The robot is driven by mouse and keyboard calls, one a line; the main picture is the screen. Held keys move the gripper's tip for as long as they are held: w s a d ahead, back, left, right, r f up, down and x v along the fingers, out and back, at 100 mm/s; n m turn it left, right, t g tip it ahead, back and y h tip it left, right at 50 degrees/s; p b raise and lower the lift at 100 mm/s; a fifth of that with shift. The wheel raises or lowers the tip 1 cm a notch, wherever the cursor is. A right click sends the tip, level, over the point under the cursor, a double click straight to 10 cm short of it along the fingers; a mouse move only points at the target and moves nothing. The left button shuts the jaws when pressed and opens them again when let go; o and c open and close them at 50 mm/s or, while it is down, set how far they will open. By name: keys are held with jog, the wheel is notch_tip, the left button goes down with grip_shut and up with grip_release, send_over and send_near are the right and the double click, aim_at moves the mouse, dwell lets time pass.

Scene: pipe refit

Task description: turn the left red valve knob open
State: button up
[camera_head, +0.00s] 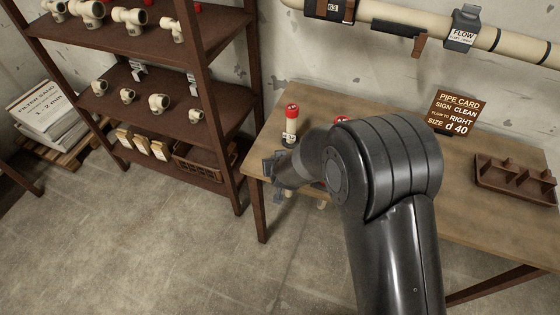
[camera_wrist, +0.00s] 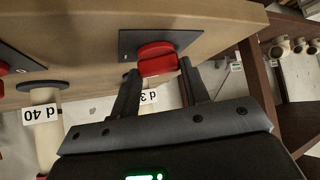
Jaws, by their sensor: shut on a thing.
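In the head view my gripper (camera_head: 274,170) is at the table's left front corner, and my arm hides the left knob there. Another red knob (camera_wrist: 4,68) shows partly at the left edge of the wrist view. The wrist view is upside down, with labels inverted. The knob's exact angle is hard to tell.
The wooden table (camera_head: 390,150) carries a red-capped bottle-like piece (camera_head: 291,125), a pipe card (camera_head: 455,114) and a brown rack (camera_head: 515,181). A shelf (camera_head: 225,120) with fittings stands left of the table.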

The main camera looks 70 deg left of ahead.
jog(key=shift+s+a+m+t+h, duration=0.15)
jog(key=shift+m+t+h, duration=0.3)
jog(key=shift+m+t, duration=0.65)
jog(key=shift+s+m+t+h, duration=0.1)
jog(key=shift+m+t+h, duration=0.5)
jog(key=shift+m, duration=0.8)
jog(key=shift+m+t, duration=0.3)
jog(key=shift+m, duration=0.2)
jog(key=o, duration=1)
jog(key=v, duration=1)
jog(key=shift+s+r, duration=0.3)
